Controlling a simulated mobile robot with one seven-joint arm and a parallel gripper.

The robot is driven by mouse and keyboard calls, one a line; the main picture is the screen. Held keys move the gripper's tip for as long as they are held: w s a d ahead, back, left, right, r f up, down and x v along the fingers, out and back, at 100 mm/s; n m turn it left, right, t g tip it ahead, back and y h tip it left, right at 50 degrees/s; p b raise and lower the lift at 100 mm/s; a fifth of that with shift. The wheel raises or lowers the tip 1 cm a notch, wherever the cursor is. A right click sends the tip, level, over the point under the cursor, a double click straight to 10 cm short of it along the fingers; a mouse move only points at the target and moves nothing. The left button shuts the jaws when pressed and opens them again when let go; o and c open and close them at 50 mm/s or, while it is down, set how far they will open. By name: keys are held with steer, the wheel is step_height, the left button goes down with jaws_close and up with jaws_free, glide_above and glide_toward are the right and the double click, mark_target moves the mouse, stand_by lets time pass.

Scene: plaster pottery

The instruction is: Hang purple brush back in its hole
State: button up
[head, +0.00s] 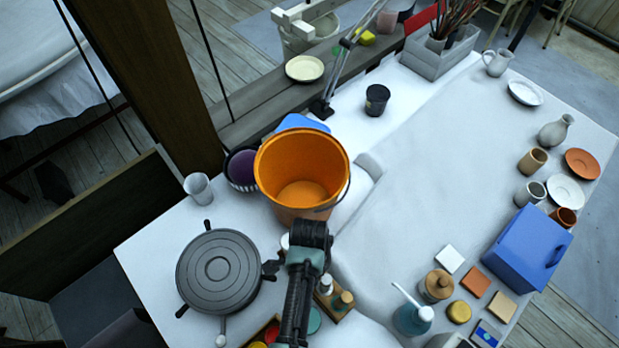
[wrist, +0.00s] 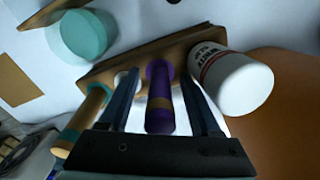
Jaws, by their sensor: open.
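The purple brush (wrist: 160,90) shows in the wrist view, its handle with a tan band pointing toward me. Its far end meets a wooden rack (wrist: 105,72); I cannot tell whether it sits in a hole. My gripper (wrist: 158,84) is open, with one finger on each side of the purple handle and gaps visible beside it. A brush with a teal and tan handle (wrist: 72,132) is left of the fingers. In the head view my arm hides the purple brush and the fingertips; part of a wooden rack (head: 336,312) shows beside my arm.
A white bottle (wrist: 232,82) stands close to the right finger. A teal round jar (wrist: 84,36) lies beyond the rack. In the head view an orange bucket (head: 302,190) and a grey turntable (head: 218,270) are close to my arm. The table's middle (head: 430,200) is clear.

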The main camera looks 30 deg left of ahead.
step_height(320, 180, up, 13)
stand_by(0.5)
steer(key=w+d+r+n+t+y, duration=0.15)
steer(key=w+r+t, duration=0.35)
steer(key=w+r, duration=0.55)
steer(key=w+r+n+t+y, duration=0.1)
steer(key=w+r+n+t, duration=0.1)
steer(key=w+r+t, duration=0.8)
steer(key=d+r+n+t, duration=0.1)
steer(key=d+r, duration=0.1)
steer(key=r, duration=0.9)
steer(key=d+r+n+t, duration=0.1)
steer(key=d+r, duration=0.1)
steer(key=r, duration=0.8)
steer(key=s+d+r+n+t+h, duration=0.1)
steer(key=s+d+r+t, duration=0.2)
steer(key=r, duration=0.9)
steer(key=s+d+r+n+t+h, duration=0.1)
steer(key=s+d+r+n+t, duration=0.1)
steer(key=s+r+t, duration=0.5)
steer(key=s+d+r, duration=0.1)
steer(key=s+r, duration=0.4)
steer(key=r, duration=0.1)
steer(key=shift+b, duration=0.3)
